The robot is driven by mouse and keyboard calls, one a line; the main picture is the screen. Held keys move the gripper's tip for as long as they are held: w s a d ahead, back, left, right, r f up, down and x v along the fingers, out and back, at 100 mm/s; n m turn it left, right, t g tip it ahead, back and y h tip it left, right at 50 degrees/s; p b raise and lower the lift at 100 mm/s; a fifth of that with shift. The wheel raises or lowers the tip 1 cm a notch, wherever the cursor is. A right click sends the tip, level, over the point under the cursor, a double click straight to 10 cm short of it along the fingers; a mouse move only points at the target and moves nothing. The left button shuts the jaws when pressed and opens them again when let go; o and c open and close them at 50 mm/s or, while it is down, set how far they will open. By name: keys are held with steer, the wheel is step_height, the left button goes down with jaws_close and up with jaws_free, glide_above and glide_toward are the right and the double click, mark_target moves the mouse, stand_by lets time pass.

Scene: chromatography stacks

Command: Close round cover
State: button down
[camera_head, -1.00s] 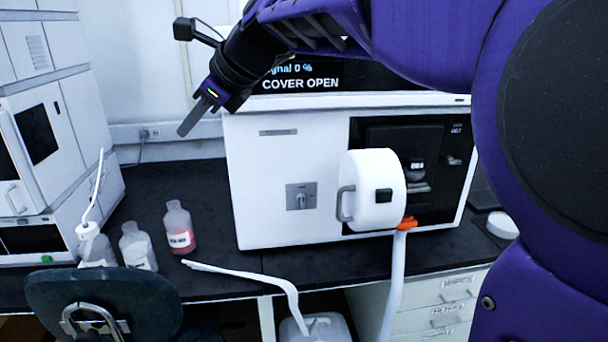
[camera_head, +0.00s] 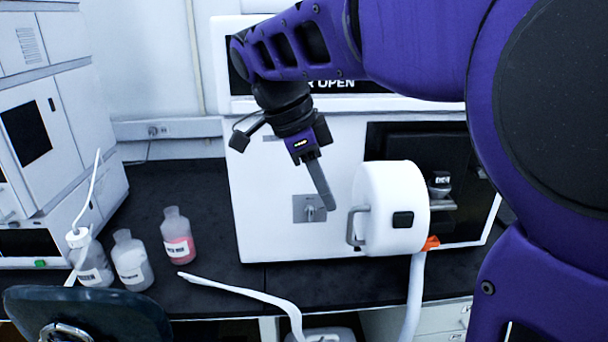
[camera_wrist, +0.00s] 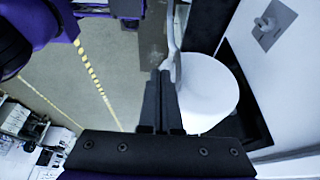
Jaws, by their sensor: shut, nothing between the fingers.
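The round cover (camera_head: 393,195) is a white drum-shaped lid with a grey loop handle (camera_head: 356,226) on its left side. It stands swung open in front of the dark opening of the white instrument (camera_head: 285,235). Part of the instrument's screen shows above, reading "OPEN". My gripper (camera_head: 328,200) is shut and empty, pointing down just left of the cover, in front of the instrument's face. In the wrist view the cover (camera_wrist: 208,95) lies just right of my fingertips (camera_wrist: 163,75), with the handle (camera_wrist: 173,40) close beyond them. I cannot tell if they touch.
A small knob plate (camera_head: 308,209) is on the instrument's face behind my gripper. Bottles, one with pink liquid (camera_head: 178,236), stand on the dark bench to the left. A white tube (camera_head: 240,291) lies near the bench edge. A chair back (camera_head: 95,310) is at lower left.

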mark_target(373, 246)
steer(key=shift+d+f+b, duration=0.55)
steer(key=shift+d+f, duration=2.75)
steer(key=shift+d, duration=0.05)
steer(key=shift+d, duration=0.2)
